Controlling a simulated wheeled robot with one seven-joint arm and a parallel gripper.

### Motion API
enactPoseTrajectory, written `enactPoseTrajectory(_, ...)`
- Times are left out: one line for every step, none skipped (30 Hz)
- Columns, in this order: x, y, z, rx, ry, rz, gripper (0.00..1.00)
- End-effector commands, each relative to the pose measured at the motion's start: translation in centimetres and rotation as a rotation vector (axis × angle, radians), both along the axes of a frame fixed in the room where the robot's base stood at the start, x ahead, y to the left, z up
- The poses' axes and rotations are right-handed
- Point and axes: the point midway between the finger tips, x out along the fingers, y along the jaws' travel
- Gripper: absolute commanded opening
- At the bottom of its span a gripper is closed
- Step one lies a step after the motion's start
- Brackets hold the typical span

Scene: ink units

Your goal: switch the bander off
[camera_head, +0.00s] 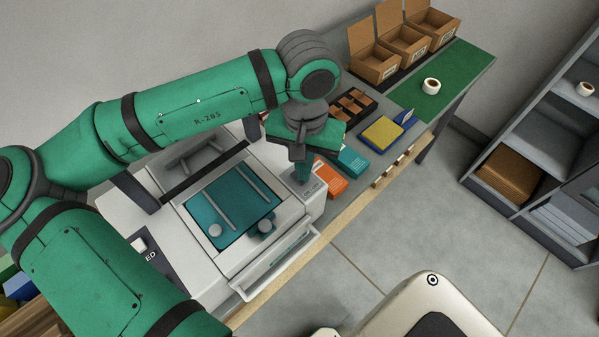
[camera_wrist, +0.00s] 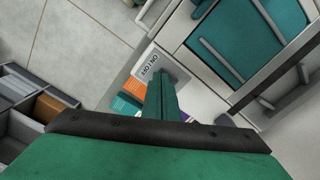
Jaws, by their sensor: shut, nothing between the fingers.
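The bander is a white machine (camera_head: 215,262) with a teal top panel, standing on the bench below my arm. It also shows in the wrist view (camera_wrist: 205,95). My gripper (camera_head: 303,180) is shut and empty, pointing down at the machine's right corner. In the wrist view my fingers (camera_wrist: 163,76) reach to the edge of an ON OFF label (camera_wrist: 149,66). The switch itself is hidden behind my fingers, so I cannot tell its position. I cannot tell whether the fingertips touch the machine.
Orange (camera_head: 330,180) and teal (camera_head: 351,162) packs lie right beside the machine's corner. A front handle (camera_head: 277,265) juts from the machine. Cardboard boxes (camera_head: 403,42) and a tape roll (camera_head: 431,86) stand farther along the bench. Open floor (camera_head: 400,225) lies in front.

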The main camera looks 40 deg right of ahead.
Motion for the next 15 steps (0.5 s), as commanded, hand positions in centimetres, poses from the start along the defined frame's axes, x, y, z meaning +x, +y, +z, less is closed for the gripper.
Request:
enactPoseTrajectory(0.0, 0.0, -0.3, -0.001, 0.001, 0.0, 0.0)
enactPoseTrajectory(0.0, 0.0, -0.5, 0.0, 0.0, 0.0, 0.0)
enactPoseTrajectory(0.0, 0.0, -0.7, -0.001, -0.001, 0.0, 0.0)
enactPoseTrajectory(0.0, 0.0, -0.9, -0.001, 0.001, 0.0, 0.0)
enactPoseTrajectory(0.0, 0.0, -1.1, -0.001, 0.001, 0.0, 0.0)
enactPoseTrajectory(0.0, 0.0, -1.4, 0.0, 0.001, 0.0, 0.0)
enactPoseTrajectory(-0.1, 0.0, -1.6, 0.0, 0.001, 0.0, 0.0)
enactPoseTrajectory(-0.1, 0.0, -1.7, 0.0, 0.001, 0.0, 0.0)
enactPoseTrajectory(-0.1, 0.0, -2.0, 0.001, 0.002, 0.0, 0.0)
enactPoseTrajectory(-0.1, 0.0, -2.1, 0.002, 0.003, -0.001, 0.0)
enactPoseTrajectory(-0.1, 0.0, -2.2, 0.002, 0.003, -0.001, 0.0)
enactPoseTrajectory(-0.1, 0.0, -2.3, 0.001, 0.003, 0.0, 0.0)
enactPoseTrajectory(-0.1, 0.0, -2.2, 0.001, 0.003, 0.0, 0.0)
enactPoseTrajectory(-0.1, 0.0, -2.1, -0.001, 0.003, 0.0, 0.0)
enactPoseTrajectory(-0.1, -0.1, -1.8, -0.001, 0.003, 0.0, 0.0)
